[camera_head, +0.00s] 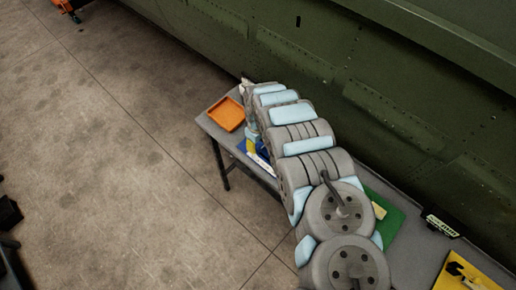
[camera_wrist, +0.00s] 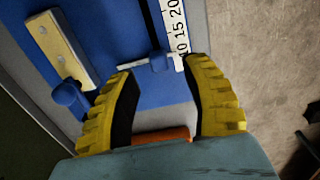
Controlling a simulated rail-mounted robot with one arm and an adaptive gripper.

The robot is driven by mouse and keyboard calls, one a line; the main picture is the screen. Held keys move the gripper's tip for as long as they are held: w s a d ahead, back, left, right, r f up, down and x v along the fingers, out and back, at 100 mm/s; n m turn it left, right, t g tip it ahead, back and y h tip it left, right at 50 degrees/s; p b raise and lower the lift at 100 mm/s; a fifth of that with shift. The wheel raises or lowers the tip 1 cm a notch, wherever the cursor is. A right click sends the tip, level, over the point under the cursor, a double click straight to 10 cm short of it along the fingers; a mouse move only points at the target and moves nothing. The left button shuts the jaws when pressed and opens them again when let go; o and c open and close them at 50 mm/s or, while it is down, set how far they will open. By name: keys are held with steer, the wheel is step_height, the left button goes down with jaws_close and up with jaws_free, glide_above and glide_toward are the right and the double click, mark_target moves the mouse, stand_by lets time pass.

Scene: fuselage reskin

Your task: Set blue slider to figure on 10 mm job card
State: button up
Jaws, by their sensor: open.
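In the wrist view, a blue slider knob (camera_wrist: 158,61) stands on a blue board (camera_wrist: 120,25), beside the end of a white scale (camera_wrist: 172,14) marked 10, 15 and 20. The knob is close to the 10; the exact reading cannot be told. My gripper (camera_wrist: 160,68) is open, its yellow ridged fingers either side of the knob, with gaps to both. A second blue knob (camera_wrist: 67,93) sits left of the fingers by a cream plate (camera_wrist: 60,46). In the head view my arm mostly hides the blue board (camera_head: 241,147). No 10 mm job card can be read.
An orange tray (camera_head: 226,114) lies at the grey bench's far left end. A green mat (camera_head: 393,227), a black label (camera_head: 440,223) and a yellow panel (camera_head: 459,272) lie to the right. The green fuselage (camera_head: 300,55) rises behind the bench.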

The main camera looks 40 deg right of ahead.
mark_target(258, 149)
steer(key=shift+f, duration=1.85)
jaws_close()
